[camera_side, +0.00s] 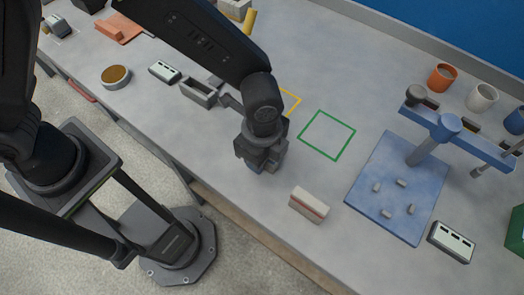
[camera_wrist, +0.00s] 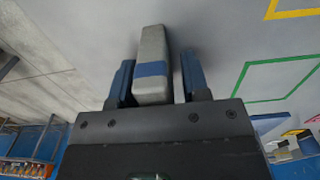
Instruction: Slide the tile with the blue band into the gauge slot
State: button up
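My gripper (camera_side: 262,160) is low over the bench, left of the green outline. The wrist view shows the two dark blue fingers of my gripper (camera_wrist: 157,85) on either side of a pale grey tile with a blue band (camera_wrist: 152,45). A narrow gap shows between the tile and the right finger; the left finger is very close to it. I cannot tell if the tile rests on the bench. The tile is not clear in the side view. I cannot identify the gauge slot for sure; a grey slotted block (camera_side: 201,93) stands left of my gripper.
A red-banded tile (camera_side: 309,204) lies right of my gripper. A green outline (camera_side: 327,135) and a yellow outline (camera_side: 291,101) mark the bench. A blue board with pegs (camera_side: 392,190), a blue rack (camera_side: 455,133) and several cups stand at right. The bench between is clear.

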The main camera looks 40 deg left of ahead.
grip_shut()
jog(key=shift+r, duration=0.1)
jog(key=shift+r, duration=0.6)
notch_tip(320, 180, up, 3)
jog(key=shift+f, duration=0.1)
jog(key=w+a+r, duration=0.1)
jog(key=a+r, duration=0.1)
jog(key=a, duration=0.5)
jog(key=w+a+r, duration=0.2)
jog(key=a, duration=0.6)
jog(key=w+a+r, duration=0.2)
jog(key=a, duration=0.6)
jog(key=shift+w+r, duration=0.25)
jog(key=shift+r, duration=0.1)
